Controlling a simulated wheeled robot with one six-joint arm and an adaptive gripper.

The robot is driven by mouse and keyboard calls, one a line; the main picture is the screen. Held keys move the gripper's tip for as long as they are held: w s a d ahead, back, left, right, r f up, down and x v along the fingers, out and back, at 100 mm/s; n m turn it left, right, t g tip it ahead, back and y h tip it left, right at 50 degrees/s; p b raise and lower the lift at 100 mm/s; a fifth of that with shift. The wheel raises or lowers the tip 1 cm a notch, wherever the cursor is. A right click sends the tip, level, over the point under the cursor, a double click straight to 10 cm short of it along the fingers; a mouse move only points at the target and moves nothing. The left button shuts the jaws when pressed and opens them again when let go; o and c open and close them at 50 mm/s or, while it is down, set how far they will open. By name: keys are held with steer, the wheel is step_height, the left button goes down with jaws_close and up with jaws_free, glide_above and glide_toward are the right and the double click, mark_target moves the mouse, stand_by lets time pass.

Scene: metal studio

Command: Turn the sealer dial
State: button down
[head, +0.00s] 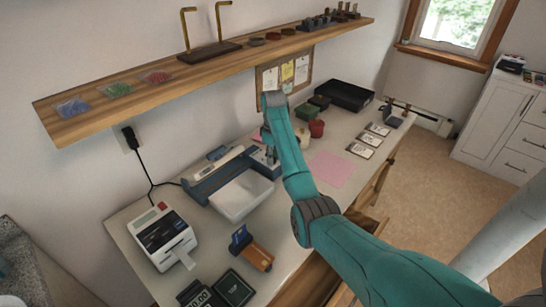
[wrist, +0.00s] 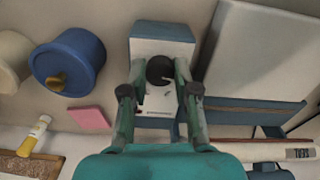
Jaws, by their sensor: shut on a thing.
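The sealer (head: 215,179) is a long blue-grey and white machine on the workbench, with a white tray-like part in front. Its blue and white end box (wrist: 162,31) fills the upper middle of the wrist view. On that box is the black round dial (wrist: 158,68), with a pale pointer line aimed right and slightly down. My gripper (wrist: 160,72) has one finger on each side of the dial and is shut on it. In the head view my arm hides most of the gripper and the dial.
A blue lidded pot (wrist: 70,62) and a pink sheet (wrist: 90,118) lie left of the box in the wrist view. A label printer (head: 165,235) stands at the bench's near left. A wooden shelf (head: 215,62) overhangs the bench's back. A black tray (head: 345,95) sits farther right.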

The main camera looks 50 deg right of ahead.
steer(key=shift+n, duration=1)
steer(key=c, duration=0.9)
jaws_free()
steer(key=shift+o, duration=0.2)
